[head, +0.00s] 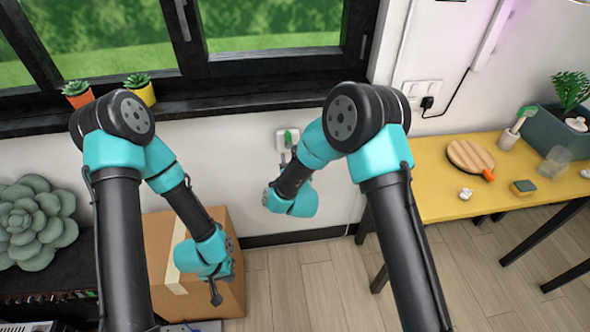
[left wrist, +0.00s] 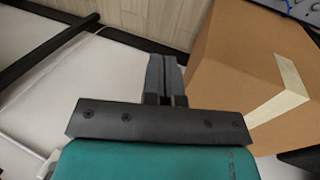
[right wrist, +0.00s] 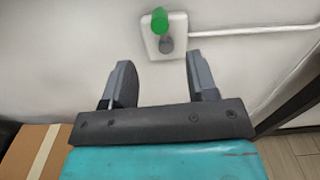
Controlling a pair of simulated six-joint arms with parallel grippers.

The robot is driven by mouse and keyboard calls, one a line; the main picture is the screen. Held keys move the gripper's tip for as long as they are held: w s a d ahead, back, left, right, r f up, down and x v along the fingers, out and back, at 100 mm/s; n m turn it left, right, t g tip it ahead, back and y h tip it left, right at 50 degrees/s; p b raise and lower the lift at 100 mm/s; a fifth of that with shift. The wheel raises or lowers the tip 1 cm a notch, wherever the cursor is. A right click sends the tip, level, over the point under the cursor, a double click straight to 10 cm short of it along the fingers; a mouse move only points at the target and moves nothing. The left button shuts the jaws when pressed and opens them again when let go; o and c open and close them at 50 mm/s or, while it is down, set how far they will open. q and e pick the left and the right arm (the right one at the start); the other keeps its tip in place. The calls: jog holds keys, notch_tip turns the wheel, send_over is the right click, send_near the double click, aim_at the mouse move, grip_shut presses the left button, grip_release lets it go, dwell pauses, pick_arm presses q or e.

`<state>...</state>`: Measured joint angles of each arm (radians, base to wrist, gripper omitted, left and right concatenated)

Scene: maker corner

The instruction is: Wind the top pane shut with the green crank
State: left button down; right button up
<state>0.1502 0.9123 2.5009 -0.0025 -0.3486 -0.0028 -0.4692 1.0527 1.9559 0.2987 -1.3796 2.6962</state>
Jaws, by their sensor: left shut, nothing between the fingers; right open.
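The green crank (head: 287,137) sits on a white wall plate (head: 281,146) below the window sill. In the right wrist view the crank's green knob (right wrist: 159,20) stands up above a grey hub on the plate (right wrist: 152,46). My right gripper (right wrist: 157,70) is open and empty, facing the plate from a short way off, with the crank beyond its fingertips. In the head view its fingers are mostly hidden by the arm. My left gripper (head: 216,299) is shut and empty, low in front of the cardboard box; its closed fingers also show in the left wrist view (left wrist: 164,62). The top pane is not clearly in view.
A cardboard box (head: 157,234) stands on the floor below the window. Two potted succulents (head: 139,88) stand on the dark sill (head: 230,101). A yellow table (head: 435,190) with several small items is at the right. A large grey-green succulent (head: 35,222) is at the left.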

jog(key=s, duration=0.3)
jog(key=s+d, duration=0.1)
jog(key=s, duration=0.1)
